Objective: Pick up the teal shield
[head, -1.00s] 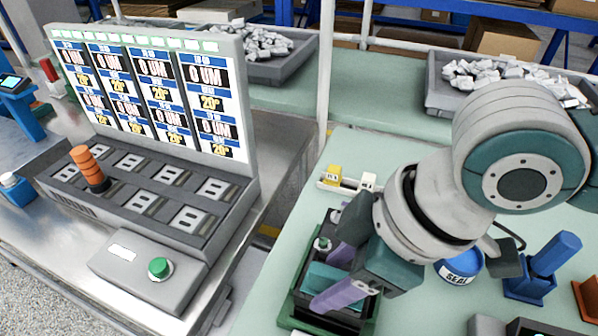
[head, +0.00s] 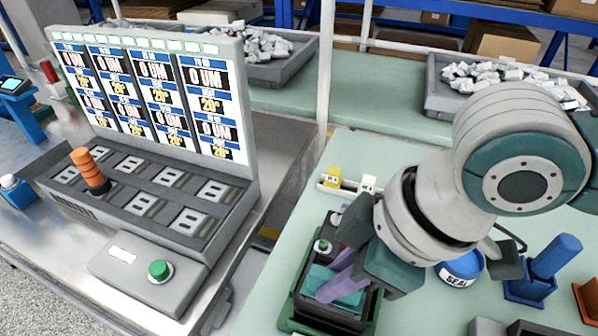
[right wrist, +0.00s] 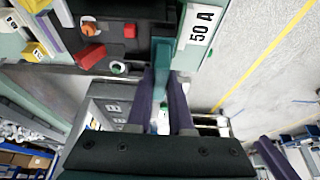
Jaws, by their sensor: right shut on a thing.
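The teal shield (head: 318,277) is a flat teal piece at the dark green tray (head: 289,318) on the pale green table. My right gripper (head: 338,283) is over the tray, its purple fingers shut on the shield and partly covering it. In the right wrist view the shield (right wrist: 162,62) shows as a narrow teal strip between the fingertips of my right gripper (right wrist: 164,85), beside a white "50 A" label (right wrist: 202,25). I cannot tell whether the shield is clear of the tray. My left gripper is not in view.
A test bench with screens (head: 150,95) and a green button (head: 160,270) stands at the left. A small rack with yellow and white pieces (head: 333,177) is behind the tray. A blue "SEAL" container (head: 460,270) and a blue holder (head: 530,288) are at the right.

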